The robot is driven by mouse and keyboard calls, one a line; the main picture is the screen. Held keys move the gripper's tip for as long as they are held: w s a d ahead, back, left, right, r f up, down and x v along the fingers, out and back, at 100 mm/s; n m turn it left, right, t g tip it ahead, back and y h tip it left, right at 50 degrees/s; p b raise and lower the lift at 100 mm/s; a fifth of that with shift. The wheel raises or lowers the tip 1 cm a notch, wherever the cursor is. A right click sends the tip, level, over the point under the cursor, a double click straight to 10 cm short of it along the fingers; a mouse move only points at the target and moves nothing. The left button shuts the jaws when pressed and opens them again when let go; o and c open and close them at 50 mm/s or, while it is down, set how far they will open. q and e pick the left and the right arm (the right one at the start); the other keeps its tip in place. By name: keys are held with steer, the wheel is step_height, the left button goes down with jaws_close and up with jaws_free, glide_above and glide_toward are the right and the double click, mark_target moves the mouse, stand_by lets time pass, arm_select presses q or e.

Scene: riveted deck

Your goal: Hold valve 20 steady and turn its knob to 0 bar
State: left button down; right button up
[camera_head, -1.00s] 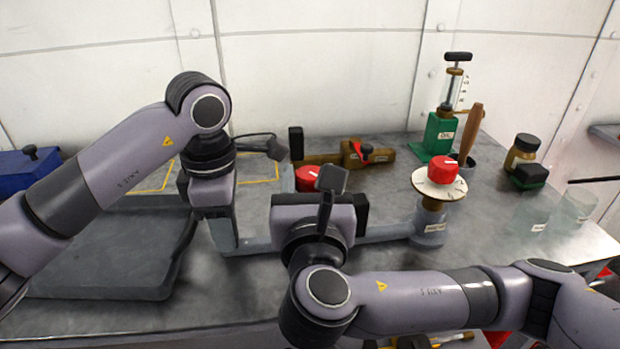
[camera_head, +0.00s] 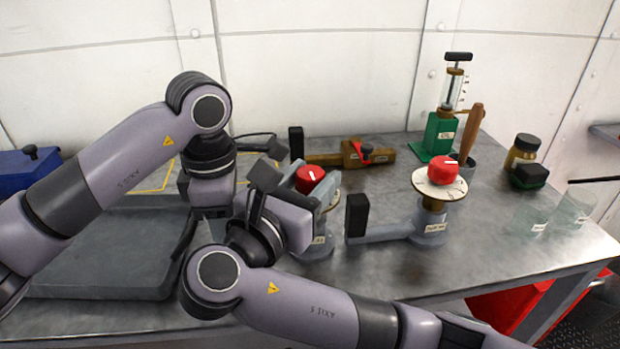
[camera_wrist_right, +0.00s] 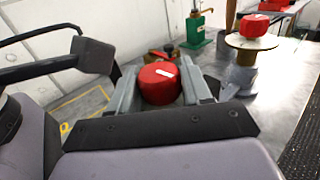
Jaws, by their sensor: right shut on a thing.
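A valve with a red knob (camera_head: 309,177) stands at the middle of the bench, its body mostly hidden by my right arm; its label is too small to read. A white mark shows on the knob. My right gripper (camera_head: 312,188) is around this knob and shut on it; the right wrist view shows the knob (camera_wrist_right: 160,84) between the two grey fingers. A second valve (camera_head: 432,225) with a red knob, pale dial and a side arm with a black end stands to the right, untouched. My left gripper (camera_head: 213,200) is left of the first valve, its fingertips hidden behind my right gripper.
A brown fitting with a red lever (camera_head: 345,156) lies behind the valves. A green oil pump (camera_head: 438,137), a jar (camera_head: 522,150) and glass beakers (camera_head: 573,210) stand at the right. A dark tray (camera_head: 100,260) lies at left. The bench front right is clear.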

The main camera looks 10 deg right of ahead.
stand_by(0.3)
steer(key=o, duration=0.9)
steer(key=shift+o, duration=0.2)
